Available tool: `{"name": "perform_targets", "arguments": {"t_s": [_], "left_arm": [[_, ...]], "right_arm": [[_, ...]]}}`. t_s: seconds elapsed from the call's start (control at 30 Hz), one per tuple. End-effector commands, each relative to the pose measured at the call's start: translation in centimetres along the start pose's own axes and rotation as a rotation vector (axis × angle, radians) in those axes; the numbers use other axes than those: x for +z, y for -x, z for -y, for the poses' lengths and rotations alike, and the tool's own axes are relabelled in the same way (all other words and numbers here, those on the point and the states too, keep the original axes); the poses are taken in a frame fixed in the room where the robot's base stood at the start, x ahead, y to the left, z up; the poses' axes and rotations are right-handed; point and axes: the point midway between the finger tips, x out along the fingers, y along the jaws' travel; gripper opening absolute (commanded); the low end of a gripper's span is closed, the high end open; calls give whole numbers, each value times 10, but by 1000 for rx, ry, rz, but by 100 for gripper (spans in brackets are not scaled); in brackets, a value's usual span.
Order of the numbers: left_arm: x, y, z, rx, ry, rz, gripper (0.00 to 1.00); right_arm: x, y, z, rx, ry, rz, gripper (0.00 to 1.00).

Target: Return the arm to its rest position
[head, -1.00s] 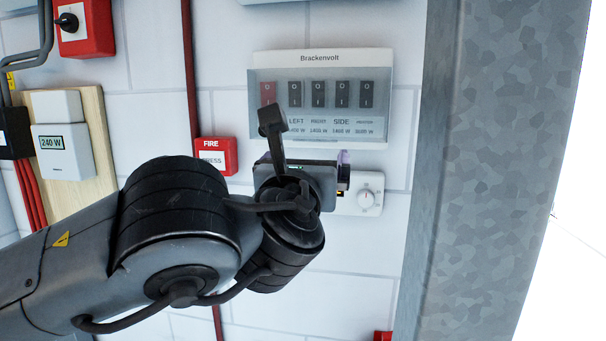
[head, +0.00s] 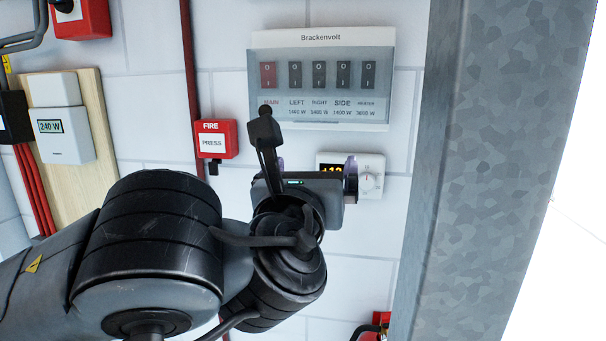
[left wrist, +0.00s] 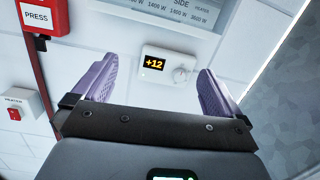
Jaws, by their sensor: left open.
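My left arm comes in from the lower left of the head view. Its gripper (head: 314,168) is below the switch panel, in front of the white wall. In the left wrist view the gripper (left wrist: 158,88) is open, with its two purple fingers wide apart and nothing between them. A white thermostat (head: 366,178) with a dial is on the wall beyond the gripper; its display is partly covered in the head view. In the left wrist view the thermostat (left wrist: 168,66) reads +12 and is apart from the fingers. My right gripper is not in view.
The Brackenvolt switch panel (head: 320,78) is above the gripper. A red fire button (head: 215,140) is left of it, and a 240 W meter (head: 65,140) is farther left. A grey metal post (head: 480,170) stands at right. A red heater switch (left wrist: 14,114) shows at left.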

Motion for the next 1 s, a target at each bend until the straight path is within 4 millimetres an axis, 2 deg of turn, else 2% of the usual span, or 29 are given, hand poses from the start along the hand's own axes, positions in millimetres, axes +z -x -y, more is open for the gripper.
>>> {"name": "perform_targets", "arguments": {"t_s": [0.03, 0.17, 0.3, 0.53, 0.77, 1.0], "left_arm": [[-19, -1, 6, -17, 43, -27, 100], [-68, 2, 22, -64, 211, -98, 100], [-124, 12, 37, -91, 461, -190, 100], [-203, 36, 40, -42, 909, -335, 100], [-274, 66, 16, 134, 1359, -443, 100], [-352, 110, -31, 447, 1796, -487, 100]], "right_arm": [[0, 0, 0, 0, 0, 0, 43], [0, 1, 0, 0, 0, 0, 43], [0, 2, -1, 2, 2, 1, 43], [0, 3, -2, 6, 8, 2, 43], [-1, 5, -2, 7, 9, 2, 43], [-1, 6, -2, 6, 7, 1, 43]]}}
